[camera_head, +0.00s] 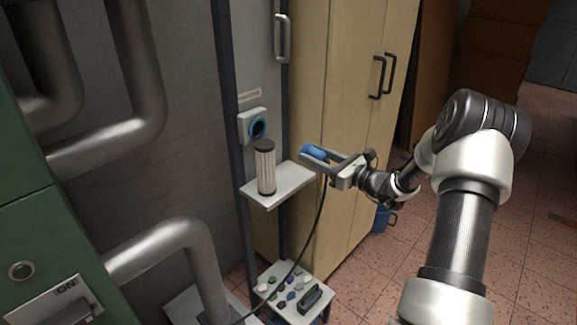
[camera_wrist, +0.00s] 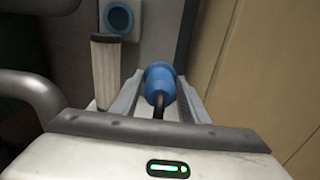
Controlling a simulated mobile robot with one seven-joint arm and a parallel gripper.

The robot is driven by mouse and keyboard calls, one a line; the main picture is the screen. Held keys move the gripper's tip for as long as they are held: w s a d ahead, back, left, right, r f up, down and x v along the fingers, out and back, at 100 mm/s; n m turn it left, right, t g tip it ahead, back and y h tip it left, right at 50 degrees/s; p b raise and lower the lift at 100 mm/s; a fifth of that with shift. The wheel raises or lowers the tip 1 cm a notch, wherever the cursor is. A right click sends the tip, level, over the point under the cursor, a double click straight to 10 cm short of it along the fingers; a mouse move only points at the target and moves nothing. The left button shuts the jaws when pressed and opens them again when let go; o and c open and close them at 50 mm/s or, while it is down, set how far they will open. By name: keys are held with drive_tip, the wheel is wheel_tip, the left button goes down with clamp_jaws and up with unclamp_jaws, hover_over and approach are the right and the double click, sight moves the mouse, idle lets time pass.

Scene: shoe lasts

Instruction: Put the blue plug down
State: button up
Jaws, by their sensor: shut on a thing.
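The blue plug (camera_head: 313,151) is held between the fingers of my gripper (camera_head: 318,155), and a black cable hangs down from it. In the wrist view the plug (camera_wrist: 159,80) sits between the two fingers, its cable end toward the camera. My gripper is shut on it, above and near the right end of a small white shelf (camera_head: 282,187). I cannot tell whether the plug touches the shelf. A blue round socket (camera_head: 257,128) in a white housing is on the wall behind the shelf; it also shows in the wrist view (camera_wrist: 118,19).
A pleated filter cylinder (camera_head: 265,168) stands upright on the shelf's left part. A low stand (camera_head: 296,291) with several small items is below. Beige cabinet doors (camera_head: 345,90) rise behind my gripper. Grey pipes (camera_head: 165,255) are at left. A blue bucket (camera_head: 381,219) stands on the floor.

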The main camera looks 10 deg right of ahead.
drive_tip(key=b+x, duration=0.1)
drive_tip(key=x, duration=1)
drive_tip(key=b, duration=0.2)
hover_over(288, 174)
drive_tip(key=shift+f, duration=3.5)
drive_tip(key=shift+d+f, duration=0.1)
drive_tip(key=shift+f+b, duration=0.55)
drive_tip(key=o, duration=1.4)
drive_tip(key=shift+r, duration=0.1)
drive_tip(key=shift+s+d+r+p, duration=0.1)
drive_tip(key=shift+r+p, duration=0.65)
drive_tip(key=shift+p, duration=0.1)
drive_tip(key=p+v, duration=0.1)
drive_tip(key=v, duration=1)
drive_tip(key=shift+s+d+f, duration=0.2)
drive_tip(key=shift+s, duration=0.1)
